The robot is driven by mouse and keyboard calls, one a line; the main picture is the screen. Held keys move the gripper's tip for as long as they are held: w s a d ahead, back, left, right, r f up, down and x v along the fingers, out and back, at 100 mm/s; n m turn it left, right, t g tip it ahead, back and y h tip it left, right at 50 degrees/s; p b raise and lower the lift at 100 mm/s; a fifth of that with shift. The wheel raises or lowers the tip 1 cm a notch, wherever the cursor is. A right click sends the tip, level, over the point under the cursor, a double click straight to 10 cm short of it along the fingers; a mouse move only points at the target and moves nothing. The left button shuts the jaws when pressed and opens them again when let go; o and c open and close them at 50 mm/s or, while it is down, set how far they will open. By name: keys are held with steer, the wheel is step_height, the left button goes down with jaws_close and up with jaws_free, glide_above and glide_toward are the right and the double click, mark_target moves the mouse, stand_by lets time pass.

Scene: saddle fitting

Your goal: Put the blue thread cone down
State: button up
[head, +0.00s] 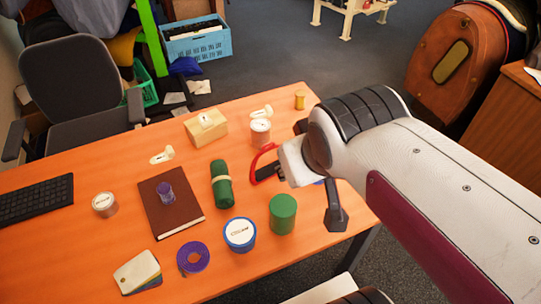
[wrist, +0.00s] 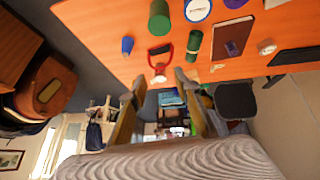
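The blue thread cone (wrist: 127,46) stands on the orange table in the wrist view, near the table's edge. In the head view only a small blue piece of it (head: 319,182) shows, the rest hidden behind my arm. My gripper (wrist: 159,84) has its two fingers spread wide with nothing held between them. The cone is apart from the fingers, beyond the left one in the wrist view. In the head view my gripper hangs over the right end of the table, partly hidden by my own wrist.
A brown book (head: 180,215) with a purple spool lies further left. The orange table (head: 90,245) is bare at front left.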

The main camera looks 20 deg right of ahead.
steer(key=s+a+y, duration=0.1)
steer(key=s+a, duration=0.3)
steer(key=shift+s+f+g, duration=0.2)
steer(key=shift+s+g, duration=0.1)
stand_by(1.1)
